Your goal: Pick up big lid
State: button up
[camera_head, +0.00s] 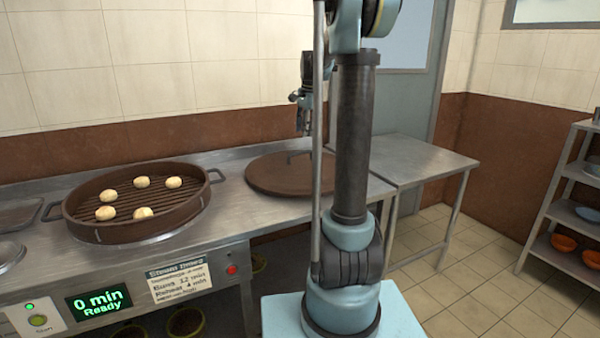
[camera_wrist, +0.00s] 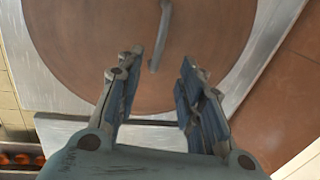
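The big lid (camera_head: 280,174) is a round, flat brown disc with a raised handle (camera_head: 292,156). It lies on the steel counter to the right of the steamer. In the wrist view the lid (camera_wrist: 90,60) fills much of the upper picture, and its grey bar handle (camera_wrist: 162,40) runs up from near the middle. My gripper (camera_wrist: 158,75) is open and empty, pointing at the lid, with the lower end of the handle between its fingertips in the picture.
A round brown steamer (camera_head: 150,228) holding several pale buns sits on the counter (camera_head: 228,215) at left. A timer display (camera_head: 98,302) reads "0 min Ready". A lower steel table (camera_head: 425,160) adjoins on the right. A shelf (camera_head: 550,210) with bowls stands far right.

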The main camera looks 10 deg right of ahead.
aim_at(302, 152)
jog(key=f, duration=0.4)
jog(key=w+f, duration=0.1)
jog(key=f, duration=0.2)
jog(key=w+f, duration=0.1)
jog(key=f, duration=0.3)
jog(key=shift+a+f, duration=0.35)
jog(key=shift+a, duration=0.05)
grip_shut()
